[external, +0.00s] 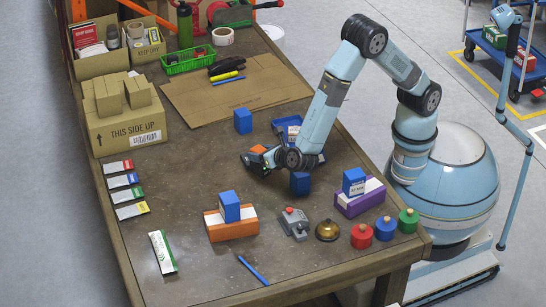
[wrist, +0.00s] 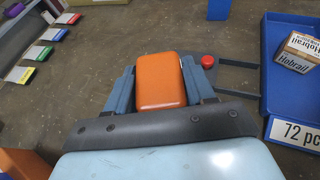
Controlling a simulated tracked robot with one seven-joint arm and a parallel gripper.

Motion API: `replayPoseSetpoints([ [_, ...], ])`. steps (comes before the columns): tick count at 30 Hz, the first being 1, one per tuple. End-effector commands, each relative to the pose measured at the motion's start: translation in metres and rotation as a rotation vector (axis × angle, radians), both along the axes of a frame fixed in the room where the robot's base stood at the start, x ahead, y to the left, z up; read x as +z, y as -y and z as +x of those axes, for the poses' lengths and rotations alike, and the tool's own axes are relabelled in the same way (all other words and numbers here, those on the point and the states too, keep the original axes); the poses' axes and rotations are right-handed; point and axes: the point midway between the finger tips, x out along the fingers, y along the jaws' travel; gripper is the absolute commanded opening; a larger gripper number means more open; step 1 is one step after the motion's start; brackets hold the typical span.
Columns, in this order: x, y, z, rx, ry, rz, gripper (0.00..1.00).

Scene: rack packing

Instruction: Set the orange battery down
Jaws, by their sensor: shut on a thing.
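The orange battery (wrist: 162,80) sits between the two fingers of my gripper (wrist: 160,84) in the wrist view, with a blue finger against each side. In the external view the battery (external: 258,149) shows as a small orange patch at my gripper (external: 262,158), low over the middle of the table (external: 185,180). My gripper is shut on it. Its underside is hidden, and I cannot tell whether it touches the table. A red knob on a grey part (wrist: 208,60) is just right of the battery in the wrist view.
A blue tray (wrist: 278,55) with a small box (wrist: 298,52) is to the right. Blue blocks stand nearby, one behind (external: 243,121) and one in front (external: 300,183). An orange-and-white holder (external: 232,230) and a purple one (external: 358,203) each bear a blue block.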

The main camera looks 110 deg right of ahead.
Motion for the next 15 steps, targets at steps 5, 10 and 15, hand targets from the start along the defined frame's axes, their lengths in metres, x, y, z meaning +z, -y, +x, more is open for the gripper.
replayPoseSetpoints([
  [5,-0.024,0.000,-0.001,-0.001,-0.003,-0.001,0.05],
  [10,-0.027,0.000,-0.001,0.000,0.000,-0.001,0.05],
  [15,-0.028,0.000,-0.001,0.000,-0.001,0.000,0.05],
])
